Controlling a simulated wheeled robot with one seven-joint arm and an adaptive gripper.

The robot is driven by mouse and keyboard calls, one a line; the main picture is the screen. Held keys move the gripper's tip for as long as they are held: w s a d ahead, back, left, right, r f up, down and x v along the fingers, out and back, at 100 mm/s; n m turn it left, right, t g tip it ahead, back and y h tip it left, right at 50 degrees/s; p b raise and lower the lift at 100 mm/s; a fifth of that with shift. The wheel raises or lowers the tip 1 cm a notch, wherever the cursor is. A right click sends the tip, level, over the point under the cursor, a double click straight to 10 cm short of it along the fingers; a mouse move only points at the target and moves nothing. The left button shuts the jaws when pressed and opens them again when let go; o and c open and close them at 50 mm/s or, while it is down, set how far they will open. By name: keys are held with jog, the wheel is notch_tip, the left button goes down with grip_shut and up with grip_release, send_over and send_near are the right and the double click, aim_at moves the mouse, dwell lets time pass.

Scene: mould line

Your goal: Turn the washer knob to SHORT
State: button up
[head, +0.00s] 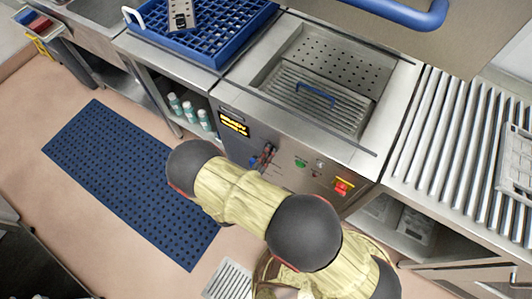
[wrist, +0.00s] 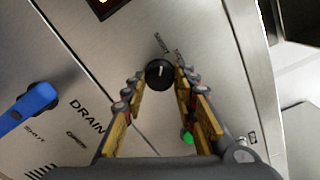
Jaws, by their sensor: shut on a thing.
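The washer knob (wrist: 159,73) is a small round black knob with a white pointer line, on the washer's steel front panel. In the wrist view the line points roughly up the picture. Small dark labels sit just above and to the right of it, too small to read. My gripper (wrist: 160,78) has its yellow-padded fingertips on either side of the knob and is shut on it. In the head view my gripper (head: 267,155) is at the front panel of the washer (head: 290,120), small and partly hidden by my arm; I cannot make out the knob there.
A blue DRAIN handle (wrist: 36,100) is left of the knob. A green button (wrist: 187,137) is close to the right finger. A red emergency button (head: 343,186) is farther right. A blue crate (head: 205,45) and roller conveyor (head: 450,130) flank the washer. A blue mat (head: 130,180) lies on the floor.

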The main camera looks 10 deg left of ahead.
jog(key=o, duration=1.1)
jog(key=shift+o, duration=0.3)
jog(key=shift+s, duration=0.1)
jog(key=v, duration=0.7)
jog(key=shift+s, duration=0.2)
jog(key=shift+a, duration=0.1)
